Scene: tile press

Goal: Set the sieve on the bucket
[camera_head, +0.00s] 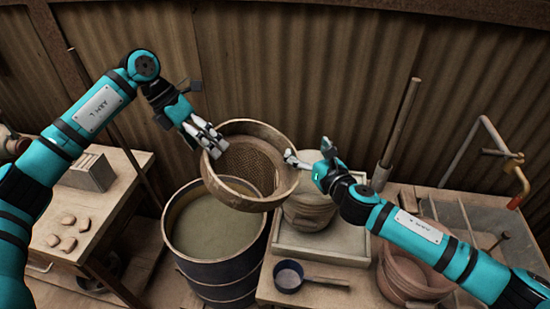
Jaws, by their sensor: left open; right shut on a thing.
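A round wooden sieve (277,140) with a brown mesh is held tilted above the back right part of the bucket, its near edge low over the rim. The dark bucket (222,277) with metal bands stands on the floor and holds murky greenish liquid. My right gripper (293,158) is shut on the sieve's right rim. My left gripper (212,142) is open at the sieve's upper left rim; whether it touches the rim is hard to tell. Part of the bucket's far rim is hidden behind the sieve.
A left table (110,215) holds a box (88,172) and several clay lumps (68,220).

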